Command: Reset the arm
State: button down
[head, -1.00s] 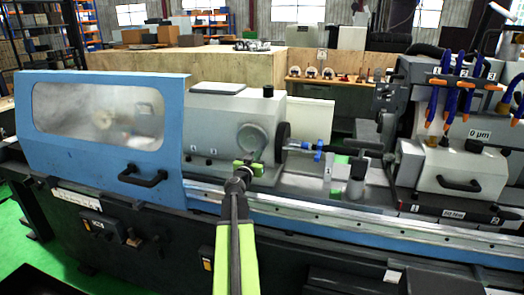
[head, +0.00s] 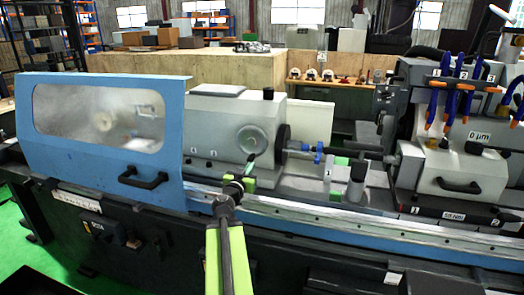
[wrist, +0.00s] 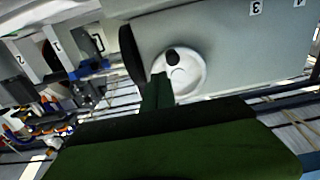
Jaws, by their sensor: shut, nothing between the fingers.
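My arm, with light green panels (head: 229,255), reaches up from the bottom middle of the head view. My gripper (head: 252,162) is at its end, in front of the grey workhead housing (head: 215,125) of the grinder. In the wrist view the two dark green fingers of my gripper (wrist: 161,78) lie together with nothing between them. Beyond their tips is a round white dial (wrist: 183,76) with a dark knob on the grey housing. I cannot tell the exact gap between the fingertips and the housing.
A blue guard door (head: 60,155) with a window and black handle stands on the left. A workpiece bar (head: 335,151) runs right of the housing to the tailstock side. Blue and orange coolant hoses (head: 452,95) hang at the right. A blue-and-metal rail (head: 330,222) runs along the front.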

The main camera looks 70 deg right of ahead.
jog(key=w+a+f+n+y, duration=0.25)
jog(key=w+a+f, duration=0.25)
jog(key=w+a, duration=0.35)
jog(key=w+a+f+n+t+y, duration=0.1)
jog(key=w+a+f+n+y, duration=0.15)
jog(key=w+a+f, duration=0.55)
jog(key=w+a+f+n+y, duration=0.1)
jog(key=w+a+f+y, duration=0.2)
jog(key=w+a, duration=0.65)
jog(key=a+f+n+y, duration=0.2)
jog(key=a+n+y, duration=0.1)
jog(key=a, duration=1.1)
jog(key=s+a+f+n+g+y, duration=0.1)
jog(key=a+f+n+y, duration=0.2)
jog(key=a, duration=1.2)
jog(key=a+f+n+g+y, duration=0.1)
jog(key=a+n+y, duration=0.3)
jog(key=a, duration=1)
jog(key=shift+s+a+f+n, duration=0.15)
jog(key=shift+a+f+n, duration=0.05)
jog(key=shift+f+n, duration=0.6)
jog(key=shift+d+f, duration=0.1)
